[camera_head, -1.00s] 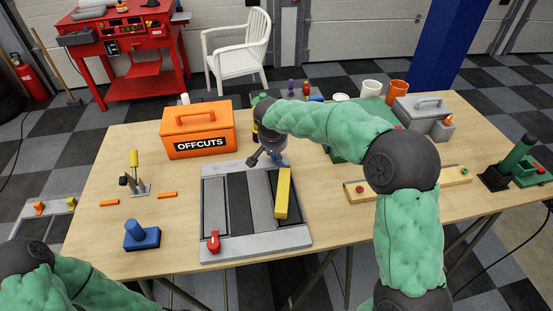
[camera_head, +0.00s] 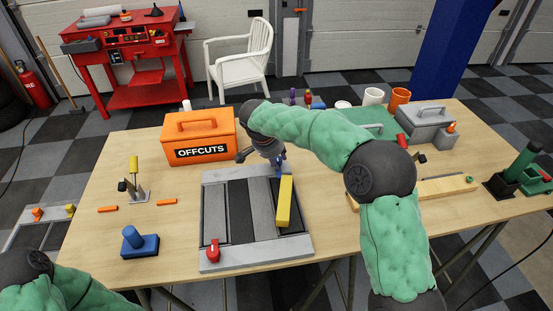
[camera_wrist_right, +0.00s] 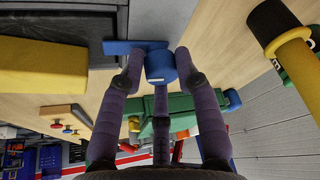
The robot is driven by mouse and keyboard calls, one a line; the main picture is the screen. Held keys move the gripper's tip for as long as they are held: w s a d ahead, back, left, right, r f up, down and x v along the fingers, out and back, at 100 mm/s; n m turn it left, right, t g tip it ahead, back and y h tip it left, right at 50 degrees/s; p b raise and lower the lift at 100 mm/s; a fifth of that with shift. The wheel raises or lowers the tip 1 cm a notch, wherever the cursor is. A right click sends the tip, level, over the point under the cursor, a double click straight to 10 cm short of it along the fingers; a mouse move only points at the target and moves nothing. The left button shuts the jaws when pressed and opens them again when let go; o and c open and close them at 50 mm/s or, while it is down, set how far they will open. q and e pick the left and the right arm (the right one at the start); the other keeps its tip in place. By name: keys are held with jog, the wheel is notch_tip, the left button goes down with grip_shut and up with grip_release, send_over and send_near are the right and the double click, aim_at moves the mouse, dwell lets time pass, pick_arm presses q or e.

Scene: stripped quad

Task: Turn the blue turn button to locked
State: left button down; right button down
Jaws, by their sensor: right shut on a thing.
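The blue turn button (camera_wrist_right: 160,66) has a round knob and a flat blue bar (camera_wrist_right: 125,47) beside it in the right wrist view. In the head view the blue button (camera_head: 282,160) shows at the far edge of the grey board (camera_head: 212,215), partly hidden by my right gripper. My right gripper (camera_wrist_right: 157,72) has its purple fingers around the knob and is shut on it. In the head view the right gripper (camera_head: 273,157) reaches down from behind the bent green arm. My left arm shows at the lower left, but its gripper is out of frame.
A yellow bar (camera_head: 285,202) lies on the board, close to the blue button. A red knob (camera_head: 212,250) sits at the board's front edge. The orange OFFCUTS box (camera_head: 198,137) stands just left of the gripper. A grey toolbox (camera_head: 424,122) stands at the back right.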

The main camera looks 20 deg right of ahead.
jog(key=shift+w+d+r, duration=0.15)
jog(key=shift+w+r, duration=0.1)
jog(key=shift+r, duration=0.15)
jog(key=c, duration=1)
grip_release()
jog(key=shift+o, duration=0.3)
jog(key=shift+f, duration=0.2)
jog(key=v, duration=1.2)
jog(key=shift+s, duration=0.1)
